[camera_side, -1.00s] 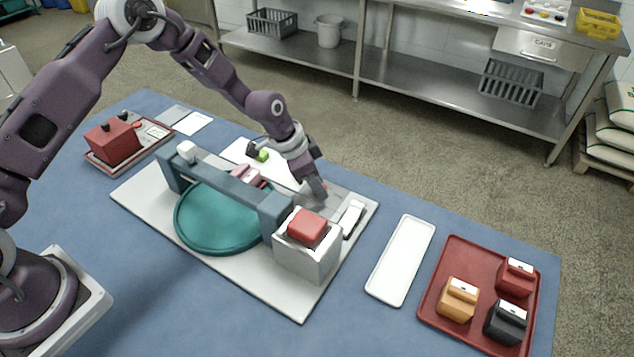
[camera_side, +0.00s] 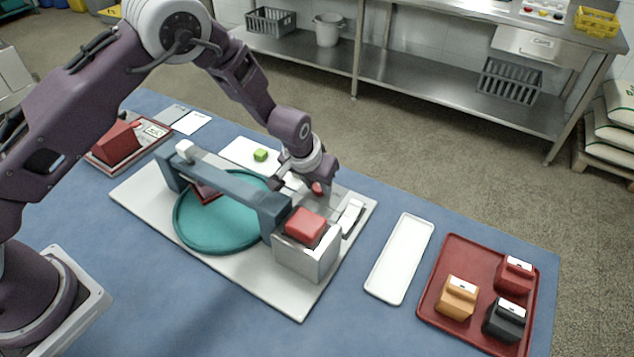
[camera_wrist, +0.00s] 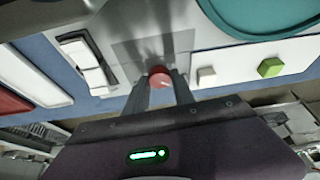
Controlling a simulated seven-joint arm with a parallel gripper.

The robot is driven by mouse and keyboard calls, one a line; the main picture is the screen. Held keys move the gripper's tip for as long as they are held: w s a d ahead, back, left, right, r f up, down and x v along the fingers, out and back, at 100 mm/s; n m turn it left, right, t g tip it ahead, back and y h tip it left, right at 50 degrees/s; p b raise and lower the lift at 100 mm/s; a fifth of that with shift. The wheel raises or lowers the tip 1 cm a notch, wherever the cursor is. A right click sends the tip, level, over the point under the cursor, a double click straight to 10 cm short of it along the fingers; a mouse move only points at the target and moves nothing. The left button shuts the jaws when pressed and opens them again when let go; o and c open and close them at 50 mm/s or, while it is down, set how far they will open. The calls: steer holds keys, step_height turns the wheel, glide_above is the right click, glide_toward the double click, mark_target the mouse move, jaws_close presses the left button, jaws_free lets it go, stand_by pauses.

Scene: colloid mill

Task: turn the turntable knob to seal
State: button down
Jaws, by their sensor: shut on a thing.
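The turntable (camera_side: 212,228) is a teal disc under a slate-blue bridge, on a pale base board. It also shows at the top right of the wrist view (camera_wrist: 265,14). A dark red piece (camera_side: 206,193) sits on the disc, partly hidden by the bridge. The knob (camera_wrist: 159,77) is small, round and red with a pale mark, on a grey plate. It also shows in the side view (camera_side: 318,188), below my wrist. My gripper (camera_wrist: 161,82) is shut on the knob, with one finger on each side of it.
A grey box with a red block (camera_side: 306,227) stands close to my gripper. A green cube (camera_side: 260,155) lies on a white plate behind the bridge. An empty white tray (camera_side: 400,258) and a red tray (camera_side: 450,255) with three coloured blocks are to the right.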

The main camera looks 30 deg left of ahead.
steer(key=shift+d+n+y, duration=0.1)
steer(key=shift+n+y, duration=0.3)
steer(key=shift+n, duration=0.6)
steer(key=c, duration=1.1)
jaws_free()
steer(key=shift+o, duration=0.2)
steer(key=shift+r, duration=0.1)
steer(key=v, duration=0.6)
steer(key=shift+r, duration=0.4)
steer(key=shift+s, duration=0.1)
